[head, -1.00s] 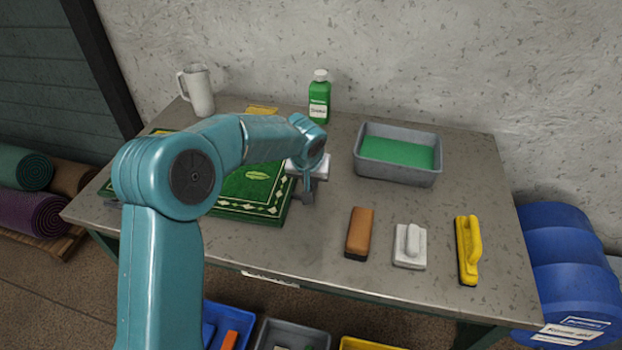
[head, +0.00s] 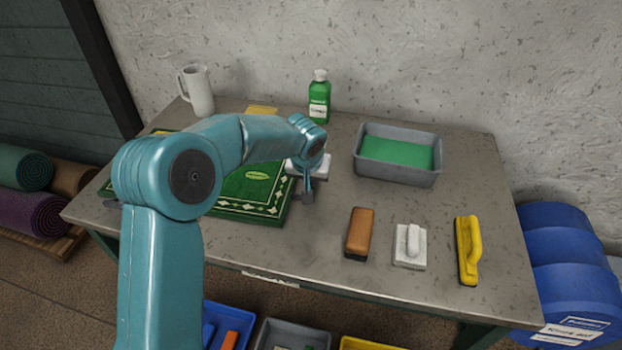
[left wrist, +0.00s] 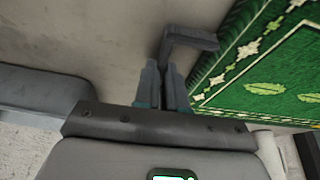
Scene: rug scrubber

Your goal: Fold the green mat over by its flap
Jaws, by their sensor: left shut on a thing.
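The green mat (head: 252,189), with a cream border pattern and leaf motifs, lies on the left part of the table, partly hidden behind my left arm. It also shows at the right of the left wrist view (left wrist: 265,75). A dark grey flap (left wrist: 190,38) sticks out at the mat's right edge. My left gripper (left wrist: 165,75) is shut on this flap, with its fingers close together at the flap's end. In the head view my left gripper (head: 308,184) is at the mat's right side. My right gripper is not in view.
A grey tub with green contents (head: 398,177) stands right of the gripper. A brown brush (head: 360,233), a white scrubber (head: 410,245) and a yellow brush (head: 468,250) lie in front. A green bottle (head: 319,98) and white jug (head: 197,90) stand at the back.

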